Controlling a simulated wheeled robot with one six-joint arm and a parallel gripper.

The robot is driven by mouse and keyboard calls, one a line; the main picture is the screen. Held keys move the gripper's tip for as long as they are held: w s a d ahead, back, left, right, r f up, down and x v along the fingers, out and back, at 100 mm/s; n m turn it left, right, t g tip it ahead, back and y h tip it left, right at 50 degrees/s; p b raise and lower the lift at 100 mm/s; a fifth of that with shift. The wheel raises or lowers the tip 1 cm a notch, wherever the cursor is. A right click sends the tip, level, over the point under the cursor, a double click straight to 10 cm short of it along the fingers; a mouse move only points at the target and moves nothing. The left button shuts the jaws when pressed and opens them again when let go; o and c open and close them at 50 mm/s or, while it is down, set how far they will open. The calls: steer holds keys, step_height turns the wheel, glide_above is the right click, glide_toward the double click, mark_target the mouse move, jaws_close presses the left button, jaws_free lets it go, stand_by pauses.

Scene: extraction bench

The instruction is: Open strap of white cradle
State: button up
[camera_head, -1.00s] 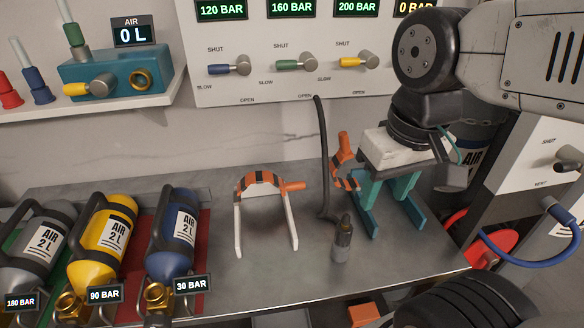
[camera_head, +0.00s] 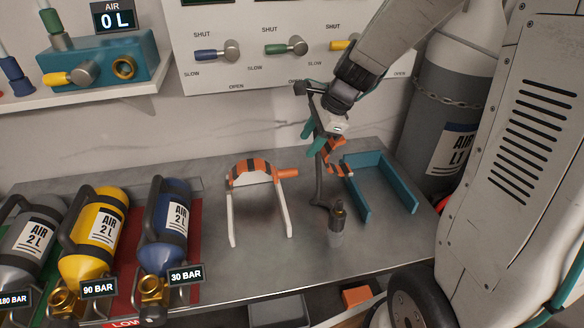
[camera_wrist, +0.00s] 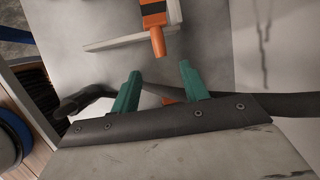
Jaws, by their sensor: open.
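The white cradle (camera_head: 231,217) stands on the bench, with its orange-and-black striped strap (camera_head: 252,171) arched over its back end. The strap's orange handle (camera_head: 288,173) sticks out to the right. My gripper (camera_head: 312,137) has teal fingers, open and empty, above and to the right of the handle. In the wrist view the handle (camera_wrist: 158,42) lies just beyond and between the fingertips (camera_wrist: 160,72), apart from them. The striped strap (camera_wrist: 153,12) is cut off by the top edge, and part of the white cradle (camera_wrist: 115,41) shows beside it.
A teal cradle (camera_head: 408,201) stands to the right, with a striped strap (camera_head: 335,160) raised at its left side. A dark hose (camera_head: 319,185) with a fitting (camera_head: 337,222) stands between the cradles. Blue (camera_head: 168,222), yellow (camera_head: 95,237) and grey cylinders lie left.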

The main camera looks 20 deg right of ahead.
mark_target(291, 170)
steer(key=x, duration=1.1)
jaws_close()
